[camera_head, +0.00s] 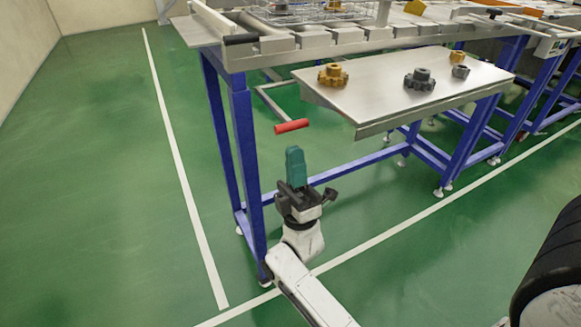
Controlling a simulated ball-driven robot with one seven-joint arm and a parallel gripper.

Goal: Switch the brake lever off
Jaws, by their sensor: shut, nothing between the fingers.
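A lever with a red cylindrical grip (291,126) on a bent grey metal rod (268,101) sticks out beside the blue-legged table. A second handle with a black grip (241,39) is at the table's front left corner. I cannot tell from labels which one is the brake lever. My gripper (295,153) has teal fingers pointing up and shut, with nothing held. It appears just below the red grip in the picture, with a visible gap between them.
A grey shelf (350,97) to the right holds a yellow gear part (333,75) and dark gear parts (420,79). Blue table legs (245,140) stand close to the left of my gripper. The green floor (100,180) at left is clear.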

